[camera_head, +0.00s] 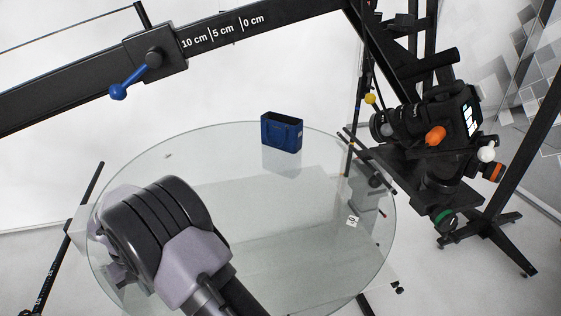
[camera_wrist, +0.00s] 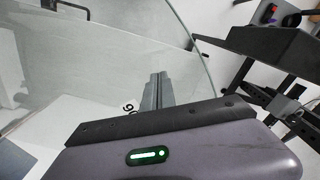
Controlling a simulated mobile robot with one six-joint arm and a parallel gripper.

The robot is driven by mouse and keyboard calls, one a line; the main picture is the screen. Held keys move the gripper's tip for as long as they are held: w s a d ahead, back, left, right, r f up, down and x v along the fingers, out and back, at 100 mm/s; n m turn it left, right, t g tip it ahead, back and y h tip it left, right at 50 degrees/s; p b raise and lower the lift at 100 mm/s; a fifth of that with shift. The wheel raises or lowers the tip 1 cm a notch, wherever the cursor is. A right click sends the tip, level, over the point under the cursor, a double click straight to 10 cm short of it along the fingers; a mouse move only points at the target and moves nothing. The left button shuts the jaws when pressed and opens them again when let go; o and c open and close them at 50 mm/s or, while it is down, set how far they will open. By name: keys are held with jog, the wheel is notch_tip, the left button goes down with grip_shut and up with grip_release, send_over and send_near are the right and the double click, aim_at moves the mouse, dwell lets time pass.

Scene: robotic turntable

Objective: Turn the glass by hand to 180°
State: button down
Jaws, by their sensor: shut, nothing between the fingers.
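The round glass plate (camera_head: 230,165) lies flat. A small white label that seems to read 0 (camera_head: 352,221) is near the right rim. In the wrist view the glass (camera_wrist: 110,60) spreads out on the left, with its curved edge to the right of my fingers. My gripper (camera_wrist: 157,82) is shut and empty; its fingers appear over the glass near the rim. Contact cannot be told. A white label (camera_wrist: 129,107), partly hidden, shows just left of the fingers. In the head view my wrist hides the fingers at the plate's left side.
A camera on a stand (camera_head: 440,120) is close to the plate's right rim. A black boom with a distance scale (camera_head: 215,35) crosses above the far side. A thin black bar (camera_head: 50,265) lies off the left rim. The middle of the glass is clear.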

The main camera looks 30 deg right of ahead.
jog(key=shift+w+a+f+p, duration=0.15)
jog(key=shift+w+a+p, duration=0.2)
jog(key=shift+w+a, duration=0.35)
jog(key=shift+w+a+f+p, duration=0.1)
jog(key=shift+w+a+p, duration=0.25)
jog(key=shift+w, duration=0.6)
jog(key=shift+w+a+r+p, duration=0.15)
jog(key=shift+w+a+p, duration=0.2)
jog(key=shift+w, duration=0.25)
jog(key=shift+w+a, duration=0.1)
jog(key=shift+w, duration=0.15)
jog(key=shift+s, duration=0.15)
jog(key=shift+w+r+p, duration=0.2)
jog(key=shift+r+p, duration=1.85)
jog(key=shift+r, duration=1)
